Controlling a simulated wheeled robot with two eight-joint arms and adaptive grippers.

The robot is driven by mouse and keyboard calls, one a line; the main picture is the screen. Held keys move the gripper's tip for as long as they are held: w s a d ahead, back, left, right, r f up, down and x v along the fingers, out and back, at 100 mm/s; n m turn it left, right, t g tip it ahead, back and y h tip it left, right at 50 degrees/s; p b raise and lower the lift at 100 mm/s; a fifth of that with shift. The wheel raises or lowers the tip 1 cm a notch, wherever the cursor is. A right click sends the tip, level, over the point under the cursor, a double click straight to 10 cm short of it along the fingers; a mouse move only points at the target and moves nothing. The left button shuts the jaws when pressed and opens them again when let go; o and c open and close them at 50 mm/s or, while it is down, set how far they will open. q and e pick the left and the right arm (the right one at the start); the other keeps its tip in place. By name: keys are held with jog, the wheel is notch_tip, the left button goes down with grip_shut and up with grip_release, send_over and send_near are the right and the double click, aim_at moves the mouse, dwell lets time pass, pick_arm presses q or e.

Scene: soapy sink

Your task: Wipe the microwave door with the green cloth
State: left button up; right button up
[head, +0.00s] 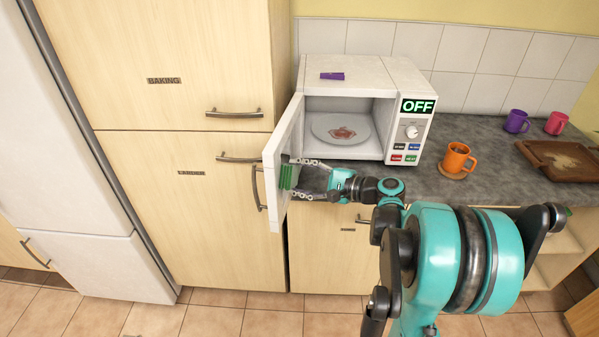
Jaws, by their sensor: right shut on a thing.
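The white microwave (388,72) stands on the counter with its door (273,150) swung open to the left. Its display reads OFF. My right gripper (293,178) is at the inner side of the open door, shut on the green cloth (287,177). The cloth is against or very close to the door's inner face; exact contact is hard to tell. Inside the microwave is a round plate (322,121) with a reddish-brown stain on it. My left gripper is not in view.
A purple object (332,76) lies on top of the microwave. An orange mug (456,158) stands on a coaster to its right. A brown tray (562,160), a purple mug (516,121) and a pink mug (556,123) are farther right. Tall cabinets (185,180) stand close behind the door.

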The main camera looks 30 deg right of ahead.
jog(key=shift+d, duration=0.15)
jog(key=shift+s+d, duration=1.95)
jog(key=shift+d, duration=0.25)
jog(key=shift+s+d, duration=1)
jog(key=shift+d, duration=0.15)
